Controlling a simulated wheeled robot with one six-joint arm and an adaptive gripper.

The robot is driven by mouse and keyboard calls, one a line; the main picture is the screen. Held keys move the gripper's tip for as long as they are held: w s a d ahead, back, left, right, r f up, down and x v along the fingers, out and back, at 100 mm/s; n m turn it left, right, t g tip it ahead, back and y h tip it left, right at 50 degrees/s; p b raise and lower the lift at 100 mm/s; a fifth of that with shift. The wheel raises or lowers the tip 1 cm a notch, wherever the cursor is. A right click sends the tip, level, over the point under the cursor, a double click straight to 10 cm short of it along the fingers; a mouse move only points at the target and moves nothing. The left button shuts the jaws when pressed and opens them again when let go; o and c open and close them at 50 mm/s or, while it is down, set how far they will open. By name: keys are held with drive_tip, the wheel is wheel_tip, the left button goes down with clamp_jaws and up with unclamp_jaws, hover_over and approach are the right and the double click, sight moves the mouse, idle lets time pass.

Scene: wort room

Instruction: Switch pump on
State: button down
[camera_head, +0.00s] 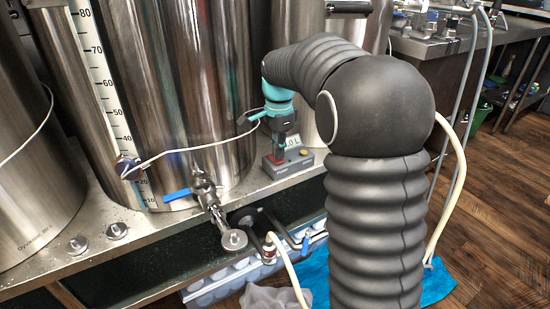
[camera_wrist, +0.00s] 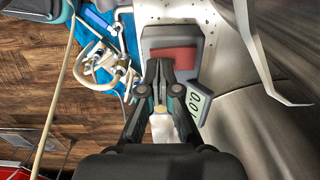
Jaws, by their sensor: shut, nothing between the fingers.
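The pump control box (camera_head: 287,164) is a small dark grey unit on the steel bench, at the foot of a tall steel vessel. It has a small display and a red part. In the wrist view the box (camera_wrist: 190,38) lies ahead of the fingers, with the red switch (camera_wrist: 173,59) on top. Its display (camera_wrist: 197,102) reads 0.0. My gripper (camera_wrist: 163,66) is shut and empty, its fingertips at the near edge of the red switch. I cannot tell whether they touch it. In the head view my gripper (camera_head: 280,142) points down over the box and hides part of it.
A steel vessel (camera_head: 170,70) with a level scale stands left of the box. A valve with a blue handle (camera_head: 177,195) sticks out at its foot. A thin white cable (camera_head: 185,151) loops across the vessel. A pale hose (camera_head: 290,275) and a blue cloth (camera_head: 438,284) lie below.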

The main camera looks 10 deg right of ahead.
drive_tip(key=shift+f+b, duration=0.3)
drive_tip(key=shift+f, duration=0.35)
drive_tip(key=shift+r, duration=0.1)
wheel_tip(320, 180, up, 6)
drive_tip(key=p, duration=0.5)
drive_tip(key=shift+p, duration=0.35)
